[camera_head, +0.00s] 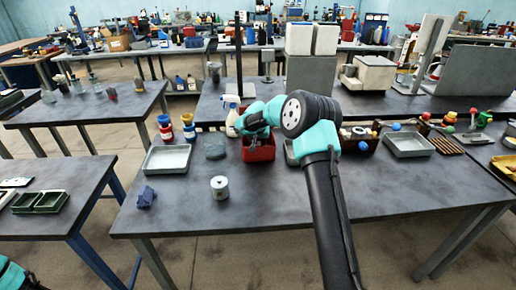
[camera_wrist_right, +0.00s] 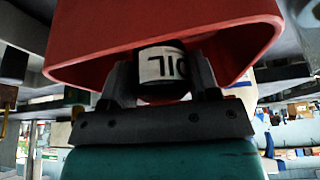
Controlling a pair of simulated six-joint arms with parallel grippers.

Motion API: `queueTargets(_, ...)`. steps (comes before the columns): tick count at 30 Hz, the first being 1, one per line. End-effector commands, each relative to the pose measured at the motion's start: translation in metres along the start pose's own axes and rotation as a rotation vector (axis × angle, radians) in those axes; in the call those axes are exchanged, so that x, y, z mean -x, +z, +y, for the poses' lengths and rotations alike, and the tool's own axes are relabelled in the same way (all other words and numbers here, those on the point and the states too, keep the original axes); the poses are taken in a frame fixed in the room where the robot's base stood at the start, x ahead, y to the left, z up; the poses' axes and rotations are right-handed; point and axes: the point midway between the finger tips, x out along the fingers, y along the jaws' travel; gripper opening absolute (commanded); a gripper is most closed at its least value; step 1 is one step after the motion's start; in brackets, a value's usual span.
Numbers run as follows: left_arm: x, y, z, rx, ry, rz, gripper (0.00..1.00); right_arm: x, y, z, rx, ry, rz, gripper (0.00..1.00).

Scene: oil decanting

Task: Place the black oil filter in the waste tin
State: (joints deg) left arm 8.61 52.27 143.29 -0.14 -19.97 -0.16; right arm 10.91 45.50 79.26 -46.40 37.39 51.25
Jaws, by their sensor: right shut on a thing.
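My right gripper (camera_head: 256,133) is at the red tin (camera_head: 262,154) in the head view, with my arm hiding part of the tin. In the head view the filter is hidden. My left gripper is out of view.
A white can (camera_head: 220,188) and a blue block (camera_head: 146,197) stand at the front left of the table. A grey tray (camera_head: 167,160) lies left of the tin, another tray (camera_head: 409,145) right. A spray bottle (camera_head: 231,113) stands close behind the tin. The front middle is clear.

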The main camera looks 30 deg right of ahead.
Motion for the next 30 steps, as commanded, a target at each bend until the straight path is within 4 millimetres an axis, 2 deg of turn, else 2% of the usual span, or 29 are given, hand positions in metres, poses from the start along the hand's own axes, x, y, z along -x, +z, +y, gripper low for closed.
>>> queueTargets(4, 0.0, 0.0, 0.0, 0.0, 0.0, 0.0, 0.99, -0.006, 0.003, 0.0, 0.001, 0.001, -0.001, 0.3)
queueTargets(12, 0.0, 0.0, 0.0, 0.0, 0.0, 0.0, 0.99, -0.036, 0.015, 0.0, 0.001, 0.0, -0.001, 0.3)
queueTargets(25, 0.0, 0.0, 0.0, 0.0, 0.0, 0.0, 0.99, -0.041, 0.017, 0.0, 0.0, 0.0, -0.001, 0.3)
queueTargets(26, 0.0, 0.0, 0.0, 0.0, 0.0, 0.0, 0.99, -0.042, 0.018, 0.0, 0.0, 0.0, -0.001, 0.57)
queueTargets(30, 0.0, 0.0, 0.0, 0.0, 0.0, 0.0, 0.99, -0.041, 0.017, 0.0, 0.0, 0.0, -0.001, 0.7)
